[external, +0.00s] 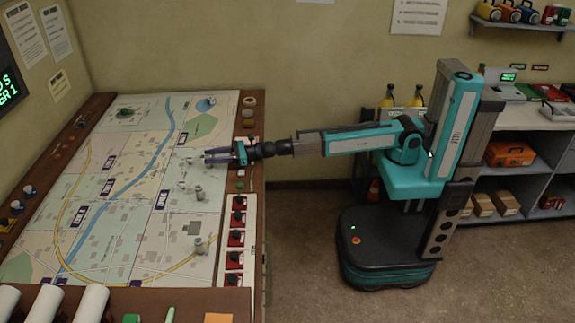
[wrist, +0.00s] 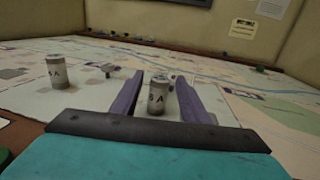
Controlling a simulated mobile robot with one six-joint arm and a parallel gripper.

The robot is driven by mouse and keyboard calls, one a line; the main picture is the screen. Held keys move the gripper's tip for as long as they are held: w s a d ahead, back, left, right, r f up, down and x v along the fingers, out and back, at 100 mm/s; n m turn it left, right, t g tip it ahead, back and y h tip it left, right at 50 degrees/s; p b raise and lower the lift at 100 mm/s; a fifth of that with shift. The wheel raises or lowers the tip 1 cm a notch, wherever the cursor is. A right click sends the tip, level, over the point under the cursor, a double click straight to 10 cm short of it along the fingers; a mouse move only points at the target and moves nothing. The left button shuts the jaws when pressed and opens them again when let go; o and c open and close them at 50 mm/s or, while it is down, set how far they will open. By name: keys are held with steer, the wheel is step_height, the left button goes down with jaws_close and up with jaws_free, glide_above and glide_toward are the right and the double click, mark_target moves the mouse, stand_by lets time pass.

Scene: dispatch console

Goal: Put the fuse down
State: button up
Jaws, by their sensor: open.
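A fuse (wrist: 157,98), a small grey-white cylinder with dark lettering, stands upright between my gripper's two purple fingers in the wrist view. My gripper (wrist: 159,82) is open, with a finger on each side of the fuse and a gap visible around it. In the external view my gripper (external: 208,156) is low over the right part of the map console (external: 130,170); the fuse between the fingers cannot be made out clearly there. A similar cylinder (wrist: 57,72) stands to the left in the wrist view, apart from the fingers.
A row of red-and-black switches (external: 237,219) lines the console's right edge. White rolls (external: 90,303) lie at its near edge. Most of the map's left is open.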

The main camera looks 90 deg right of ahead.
steer(key=shift+s+d+b, duration=0.1)
steer(key=shift+s+d, duration=0.05)
steer(key=shift+s, duration=0.95)
steer(key=shift+s+d+b, duration=0.1)
steer(key=shift+s+d, duration=0.1)
steer(key=shift+s, duration=0.85)
steer(key=shift+s+d+b, duration=0.1)
steer(key=shift+s+d, duration=0.05)
steer(key=shift+s, duration=0.95)
steer(key=shift+o, duration=0.6)
